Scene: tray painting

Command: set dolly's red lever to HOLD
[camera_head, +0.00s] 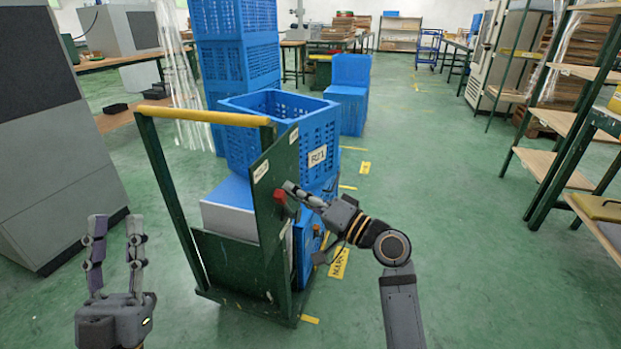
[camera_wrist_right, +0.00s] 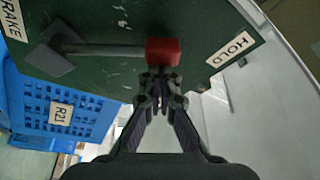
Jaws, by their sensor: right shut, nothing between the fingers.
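The green dolly (camera_head: 263,265) stands in the middle of the head view, with blue crates on it. Its red lever (camera_head: 280,196) shows on the upright green panel; in the right wrist view the red knob (camera_wrist_right: 163,51) ends a grey arm. My left gripper (camera_head: 115,232) is open, away from the dolly.
The dolly's yellow push bar (camera_head: 205,116) runs along its top. A blue crate marked R21 (camera_head: 318,158) sits behind the panel. Stacked blue crates (camera_head: 237,60) stand behind; a shelf rack (camera_head: 545,160) is at right. Green floor between is clear.

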